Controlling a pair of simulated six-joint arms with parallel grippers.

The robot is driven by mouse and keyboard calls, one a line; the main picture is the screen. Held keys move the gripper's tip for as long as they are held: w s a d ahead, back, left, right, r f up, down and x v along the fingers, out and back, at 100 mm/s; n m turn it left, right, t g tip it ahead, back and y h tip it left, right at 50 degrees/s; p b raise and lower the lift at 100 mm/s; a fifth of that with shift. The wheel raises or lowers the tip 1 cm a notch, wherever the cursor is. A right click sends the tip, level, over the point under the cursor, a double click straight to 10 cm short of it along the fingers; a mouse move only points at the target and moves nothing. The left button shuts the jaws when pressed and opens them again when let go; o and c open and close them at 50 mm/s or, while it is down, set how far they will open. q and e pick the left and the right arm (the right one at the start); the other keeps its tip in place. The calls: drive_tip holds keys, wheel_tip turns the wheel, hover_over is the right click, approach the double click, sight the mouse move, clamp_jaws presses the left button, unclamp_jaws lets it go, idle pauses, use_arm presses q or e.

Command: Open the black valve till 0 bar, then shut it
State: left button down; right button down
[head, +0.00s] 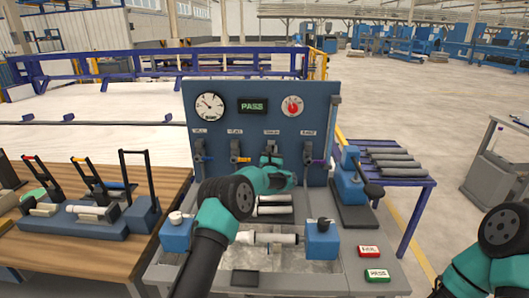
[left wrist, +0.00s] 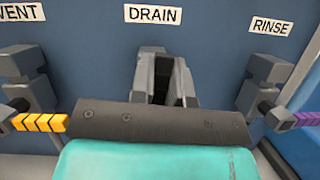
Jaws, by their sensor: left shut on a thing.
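The black valve (left wrist: 168,85) is under the DRAIN label on the blue panel, mostly hidden by my gripper. My left gripper (head: 271,160) reaches the panel at this valve. The handle's angle is hard to tell.
A blue-handled valve (head: 200,157), a yellow-orange one (head: 236,153) and a purple one (head: 312,160) flank the black valve. A display (head: 253,106) reads PASS. A pipe (head: 268,239) lies on the bench front.

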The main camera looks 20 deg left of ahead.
use_arm(q)
drive_tip(key=shift+a+n+y, duration=0.35)
drive_tip(key=shift+n+y, duration=0.25)
drive_tip(key=shift+n, duration=0.4)
drive_tip(key=c, duration=1.1)
unclamp_jaws()
drive_tip(key=shift+s, duration=0.2)
drive_tip(key=v, duration=1.7)
